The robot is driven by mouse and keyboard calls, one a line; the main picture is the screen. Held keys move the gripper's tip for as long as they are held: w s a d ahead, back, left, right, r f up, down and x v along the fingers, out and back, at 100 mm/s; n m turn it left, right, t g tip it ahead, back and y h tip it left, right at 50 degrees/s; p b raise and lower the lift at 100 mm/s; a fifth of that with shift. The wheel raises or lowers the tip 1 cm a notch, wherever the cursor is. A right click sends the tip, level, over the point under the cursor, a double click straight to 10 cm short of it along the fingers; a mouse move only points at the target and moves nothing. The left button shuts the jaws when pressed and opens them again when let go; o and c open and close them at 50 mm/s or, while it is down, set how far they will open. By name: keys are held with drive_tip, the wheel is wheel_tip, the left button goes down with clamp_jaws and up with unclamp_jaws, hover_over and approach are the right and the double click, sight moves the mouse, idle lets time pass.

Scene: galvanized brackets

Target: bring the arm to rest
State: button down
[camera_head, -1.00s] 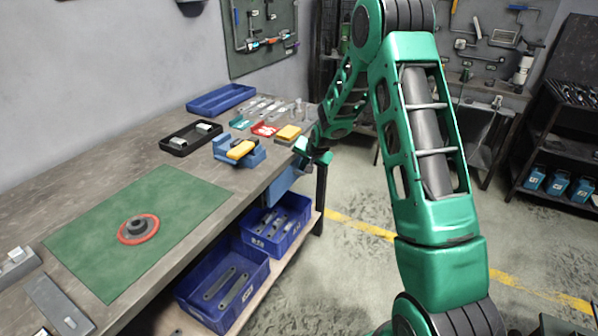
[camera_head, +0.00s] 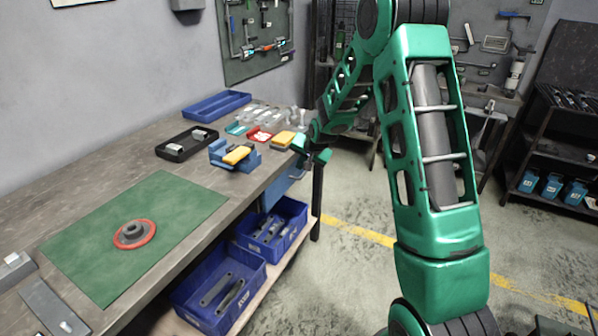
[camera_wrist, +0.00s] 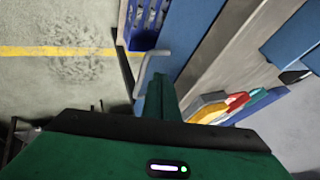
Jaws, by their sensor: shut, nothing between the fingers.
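My green arm reaches from the lower right of the head view up and back toward the far end of the workbench (camera_head: 60,170). My gripper (camera_head: 318,157) is at the bench's far right corner, beside the edge and next to the yellow-topped block. Its fingers are small in the head view. In the wrist view my gripper (camera_wrist: 160,95) shows as a narrow green shape, shut, with nothing held. Whether it touches the bench edge cannot be told.
A green mat (camera_head: 85,232) bears a red-ringed part (camera_head: 134,234). Blue bins (camera_head: 180,297) with metal parts sit on the shelf below. Floor right of the bench is clear.

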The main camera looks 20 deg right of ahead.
drive_tip(key=s+d+r+g+h, duration=0.1)
drive_tip(key=s+d+r, duration=0.1)
drive_tip(key=s+r, duration=0.35)
drive_tip(key=s+d+r+g, duration=0.1)
drive_tip(key=s+d+r, duration=0.15)
drive_tip(key=s, duration=0.65)
drive_tip(key=s+a+r+n+g, duration=0.1)
drive_tip(key=s+r+g, duration=0.1)
drive_tip(key=s, duration=1.7)
drive_tip(key=s+a+r+n+g+y, duration=0.1)
drive_tip(key=s+r+g, duration=0.2)
drive_tip(key=s, duration=1.5)
drive_tip(key=shift+s+a+r+n, duration=0.35)
drive_tip(key=shift+r+n, duration=0.05)
drive_tip(key=shift+r, duration=0.2)
